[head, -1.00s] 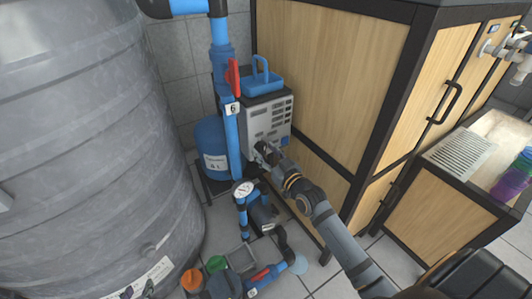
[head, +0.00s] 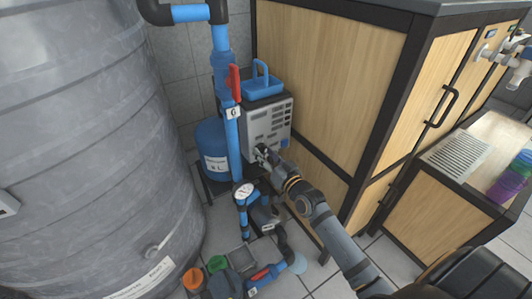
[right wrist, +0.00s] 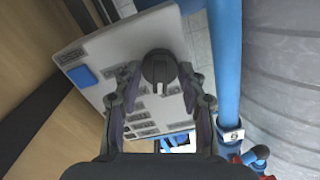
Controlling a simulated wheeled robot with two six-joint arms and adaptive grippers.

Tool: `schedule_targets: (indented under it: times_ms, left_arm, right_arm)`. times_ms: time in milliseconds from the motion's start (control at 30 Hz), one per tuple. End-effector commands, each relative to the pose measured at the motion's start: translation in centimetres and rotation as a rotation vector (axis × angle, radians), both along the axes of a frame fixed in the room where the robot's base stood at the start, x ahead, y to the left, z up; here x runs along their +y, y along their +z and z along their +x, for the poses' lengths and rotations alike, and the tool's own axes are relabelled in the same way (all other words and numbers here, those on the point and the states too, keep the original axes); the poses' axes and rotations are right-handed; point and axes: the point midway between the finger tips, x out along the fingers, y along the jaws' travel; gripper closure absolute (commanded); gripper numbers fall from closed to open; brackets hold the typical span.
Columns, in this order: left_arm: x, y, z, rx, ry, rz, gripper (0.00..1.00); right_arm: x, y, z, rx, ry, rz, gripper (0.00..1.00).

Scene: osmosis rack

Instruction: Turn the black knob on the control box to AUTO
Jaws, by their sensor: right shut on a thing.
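My left gripper is out of view.
A blue pipe (head: 232,150) with a red lever (head: 234,82) runs upright just left of the box. A blue vessel (head: 212,145), a gauge (head: 243,190) and a large grey tank (head: 90,150) stand nearby. The wooden cabinet (head: 330,80) closes off the right.

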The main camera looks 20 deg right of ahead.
Motion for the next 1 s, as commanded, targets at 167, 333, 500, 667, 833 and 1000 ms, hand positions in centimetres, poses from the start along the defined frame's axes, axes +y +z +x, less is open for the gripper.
schedule_targets:
  times_ms: [167, 333, 500, 667, 833, 1000]
  left_arm:
    - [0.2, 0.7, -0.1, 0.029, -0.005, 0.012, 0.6]
    - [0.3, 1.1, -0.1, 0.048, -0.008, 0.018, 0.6]
    - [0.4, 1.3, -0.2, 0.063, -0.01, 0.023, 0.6]
    - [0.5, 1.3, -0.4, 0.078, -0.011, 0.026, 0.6]
    - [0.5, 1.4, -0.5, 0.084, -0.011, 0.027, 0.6]
    - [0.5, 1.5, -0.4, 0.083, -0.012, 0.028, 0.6]
  right_arm:
    - [0.0, 0.1, 0.0, 0.023, -0.001, 0.156, 0.9]
    - [0.0, 0.1, 0.0, 0.042, -0.001, 0.289, 0.91]
    - [0.0, 0.0, 0.0, 0.056, -0.001, 0.391, 0.91]
    - [0.0, 0.0, 0.0, 0.065, -0.001, 0.458, 0.91]
    - [0.0, 0.0, 0.0, 0.071, -0.001, 0.497, 0.91]
    - [0.0, -0.1, 0.0, 0.073, -0.001, 0.512, 0.91]
